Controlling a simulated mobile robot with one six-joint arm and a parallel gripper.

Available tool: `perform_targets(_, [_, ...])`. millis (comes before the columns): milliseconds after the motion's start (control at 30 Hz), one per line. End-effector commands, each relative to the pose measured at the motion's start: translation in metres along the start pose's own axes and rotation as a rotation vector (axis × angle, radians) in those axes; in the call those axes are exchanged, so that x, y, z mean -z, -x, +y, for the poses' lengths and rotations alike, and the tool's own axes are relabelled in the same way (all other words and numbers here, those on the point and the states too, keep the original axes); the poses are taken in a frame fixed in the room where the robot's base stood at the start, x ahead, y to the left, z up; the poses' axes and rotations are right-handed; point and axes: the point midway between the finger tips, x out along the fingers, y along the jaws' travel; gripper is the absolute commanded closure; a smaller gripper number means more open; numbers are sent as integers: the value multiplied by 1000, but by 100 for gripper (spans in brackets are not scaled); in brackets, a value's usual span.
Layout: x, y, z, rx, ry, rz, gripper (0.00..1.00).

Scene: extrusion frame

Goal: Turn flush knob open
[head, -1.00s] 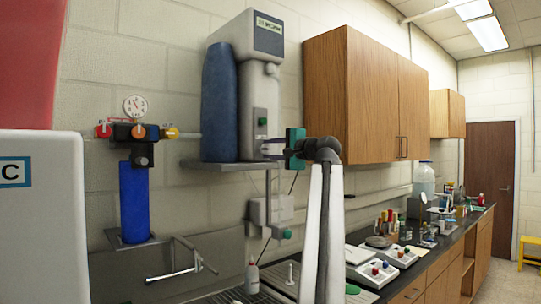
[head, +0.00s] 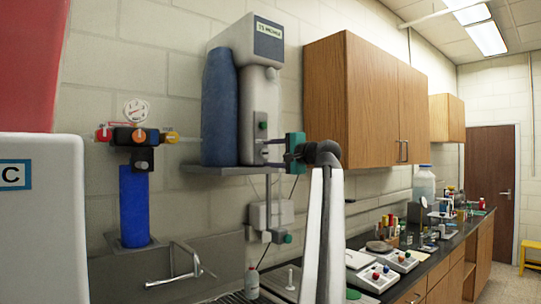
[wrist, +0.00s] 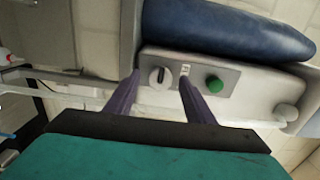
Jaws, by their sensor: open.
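The flush knob (wrist: 157,78) is a small white disc with a dark upright bar, on a grey panel in the wrist view. A green button (wrist: 214,84) sits to its right on that panel, with a small label between them. My gripper (wrist: 160,77) is open, its two purple-grey fingers either side of the knob in the picture. I cannot tell whether they touch it. In the head view, my gripper (head: 268,152) points left at the lower front of the light grey purifier unit (head: 260,90), below the green button. The knob is hard to make out there.
A blue tank (head: 219,105) stands beside the unit on a wall shelf (head: 215,169). A wooden cabinet (head: 345,95) hangs close to the right of my arm. A blue filter (head: 134,205) with a gauge is at left. A sink and cluttered counter lie below.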

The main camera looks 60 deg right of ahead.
Motion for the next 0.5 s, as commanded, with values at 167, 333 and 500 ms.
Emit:
perform_targets(167, [0, 9, 1, 0, 0, 1, 51])
perform_targets(333, [0, 27, 2, 1, 0, 1, 51])
perform_targets(500, [0, 54, 2, 1, 1, 2, 51])
